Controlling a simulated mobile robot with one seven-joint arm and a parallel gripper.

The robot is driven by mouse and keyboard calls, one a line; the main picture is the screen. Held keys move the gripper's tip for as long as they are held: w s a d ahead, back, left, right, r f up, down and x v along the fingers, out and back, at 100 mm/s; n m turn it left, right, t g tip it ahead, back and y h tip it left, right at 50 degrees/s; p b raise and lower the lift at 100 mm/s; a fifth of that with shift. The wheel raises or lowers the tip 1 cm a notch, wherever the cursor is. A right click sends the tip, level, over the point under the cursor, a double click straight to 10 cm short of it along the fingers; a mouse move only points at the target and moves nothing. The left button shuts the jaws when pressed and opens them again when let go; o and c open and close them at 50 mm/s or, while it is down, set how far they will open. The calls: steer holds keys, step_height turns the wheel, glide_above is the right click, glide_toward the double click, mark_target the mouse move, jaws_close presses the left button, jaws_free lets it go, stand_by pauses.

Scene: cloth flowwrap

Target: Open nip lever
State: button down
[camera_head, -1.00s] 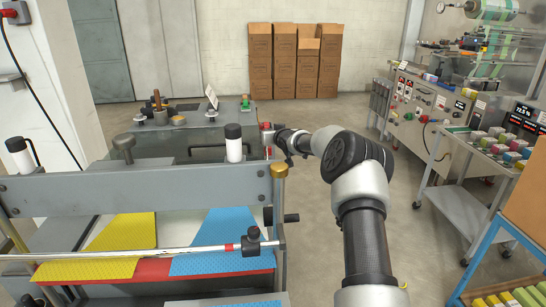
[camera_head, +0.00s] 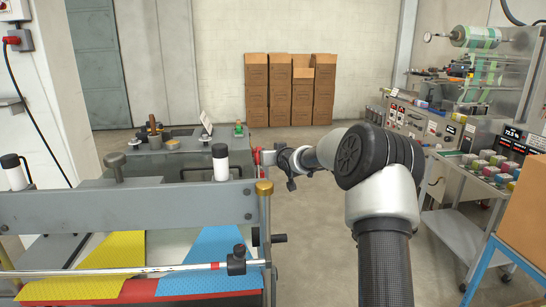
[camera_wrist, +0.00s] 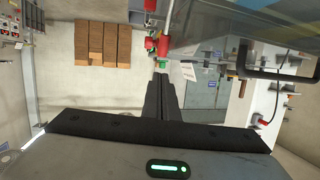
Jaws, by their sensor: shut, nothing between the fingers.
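The machine's grey frame (camera_head: 120,205) fills the left of the head view. Two upright handles stand on it, one white with a black top (camera_head: 220,162) and a similar one (camera_head: 14,172) at far left. My gripper (camera_wrist: 160,75) is shut and empty. In the wrist view a red part (camera_wrist: 163,44) and a green part (camera_wrist: 160,63) lie just beyond its fingertips; contact is unclear. In the head view a red part (camera_head: 267,157) shows beside my wrist at the frame's right end, and the fingers are hard to make out. I cannot tell which part is the nip lever.
A brass knob (camera_head: 264,187) tops the frame's right post, and a black knob (camera_head: 279,238) sticks out below it. Cardboard boxes (camera_head: 290,90) stand at the back wall. A cart (camera_head: 465,215) stands at right. Open floor lies between machine and cart.

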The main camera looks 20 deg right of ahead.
steer(key=v, duration=0.3)
steer(key=shift+r, duration=0.4)
steer(key=s+a+r+n+g+p, duration=0.2)
steer(key=s+a+r, duration=0.8)
steer(key=s+a+r+p, duration=0.1)
steer(key=s+r, duration=0.1)
steer(key=s, duration=0.8)
steer(key=s+a+r+m+g+p, duration=0.1)
steer(key=s+r, duration=0.1)
steer(key=s, duration=0.8)
steer(key=s+a+r+m+g+p, duration=0.1)
steer(key=s+a+r, duration=0.1)
steer(key=s, duration=0.8)
steer(key=shift+r, duration=0.5)
steer(key=s+a+f+g, duration=0.2)
steer(key=s+f+g, duration=0.3)
steer(key=s+f, duration=0.5)
steer(key=s, duration=0.3)
steer(key=shift+s+f+n+p, duration=0.15)
steer(key=shift+f+n+p, duration=0.15)
steer(key=shift+p, duration=0.1)
